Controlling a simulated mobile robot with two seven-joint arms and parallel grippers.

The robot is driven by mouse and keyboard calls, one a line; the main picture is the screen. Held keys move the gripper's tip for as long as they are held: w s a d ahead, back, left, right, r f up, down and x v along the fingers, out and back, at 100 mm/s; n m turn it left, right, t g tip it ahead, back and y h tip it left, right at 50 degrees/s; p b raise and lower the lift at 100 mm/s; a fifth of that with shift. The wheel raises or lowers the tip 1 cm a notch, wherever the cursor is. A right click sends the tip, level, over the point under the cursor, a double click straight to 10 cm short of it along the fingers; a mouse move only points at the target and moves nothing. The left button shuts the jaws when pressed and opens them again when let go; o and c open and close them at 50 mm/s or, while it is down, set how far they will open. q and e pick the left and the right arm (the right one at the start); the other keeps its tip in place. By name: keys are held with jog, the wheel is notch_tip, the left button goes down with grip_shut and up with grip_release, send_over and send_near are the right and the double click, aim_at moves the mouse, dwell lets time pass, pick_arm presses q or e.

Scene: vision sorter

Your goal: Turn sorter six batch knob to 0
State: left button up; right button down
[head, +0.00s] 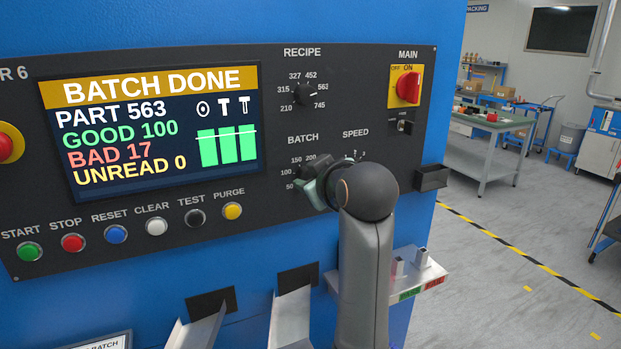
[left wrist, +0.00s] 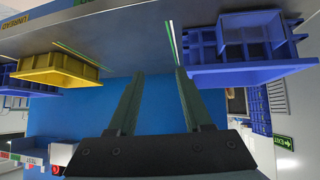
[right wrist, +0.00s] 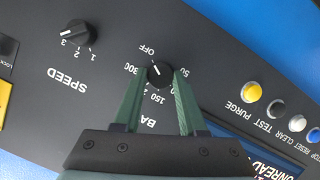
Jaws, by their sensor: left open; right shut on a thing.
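The sorter six batch knob (right wrist: 158,73) is a small black dial with a white mark, on the dark panel. In the right wrist view its mark points roughly towards the OFF label; the exact setting is hard to read. Printed numbers around it include 50, 150 and 300; I see no 0. My right gripper (right wrist: 161,74) is shut on the knob, one finger on each side. In the head view my right gripper (head: 316,190) and wrist hide the knob. My left gripper (left wrist: 160,73) is open and empty, away from the panel, near blue and yellow bins.
The screen (head: 150,130) reads BATCH DONE. The recipe knob (head: 310,94) is above the batch knob, and the speed knob (right wrist: 77,33) is beside it. A red main switch (head: 408,87) is at the panel's right. Coloured buttons (head: 116,234) line the lower left. Metal chutes stick out below.

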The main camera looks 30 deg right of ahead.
dwell(0.5)
jog(key=shift+c, duration=2.3)
grip_release()
